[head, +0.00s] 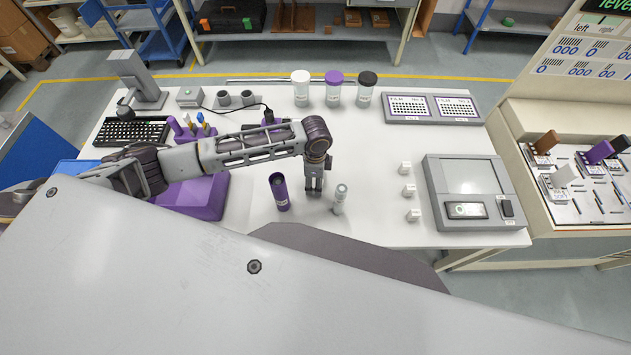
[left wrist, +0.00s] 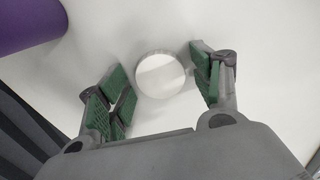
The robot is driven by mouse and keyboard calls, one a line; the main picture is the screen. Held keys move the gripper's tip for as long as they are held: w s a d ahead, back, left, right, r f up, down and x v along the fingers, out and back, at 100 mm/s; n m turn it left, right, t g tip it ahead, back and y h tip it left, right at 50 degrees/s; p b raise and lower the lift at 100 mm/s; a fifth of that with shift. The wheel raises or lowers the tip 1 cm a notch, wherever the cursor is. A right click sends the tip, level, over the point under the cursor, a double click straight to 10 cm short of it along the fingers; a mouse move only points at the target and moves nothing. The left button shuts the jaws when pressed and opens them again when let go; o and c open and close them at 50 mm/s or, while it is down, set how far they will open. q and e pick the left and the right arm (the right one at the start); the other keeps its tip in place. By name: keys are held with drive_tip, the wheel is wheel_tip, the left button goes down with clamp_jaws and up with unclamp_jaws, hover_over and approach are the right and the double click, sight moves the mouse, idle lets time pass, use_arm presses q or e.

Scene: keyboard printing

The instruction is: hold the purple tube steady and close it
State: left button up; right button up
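The purple tube (head: 281,192) stands near the front middle of the white table, with a dark, open-looking top. Its side also shows at the upper left of the left wrist view (left wrist: 28,22). My left gripper (head: 314,190) points down just right of the tube, apart from it. In the left wrist view its green-padded fingers (left wrist: 160,88) are spread. A round whitish disc (left wrist: 160,74) lies between and beyond them, with no clear contact; in the head view I cannot pick it out. My right gripper is not in view.
A small pale bottle (head: 340,199) stands close right of my left gripper. Several small white cubes (head: 408,190) and a grey device (head: 470,180) are farther right. Jars with white, purple (head: 334,88) and black lids stand behind. A purple box (head: 200,198) is at left.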

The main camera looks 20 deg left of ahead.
use_arm(q)
drive_tip(key=c, duration=0.5)
drive_tip(key=shift+r, duration=0.1)
wheel_tip(320, 180, up, 10)
idle(0.6)
idle(0.4)
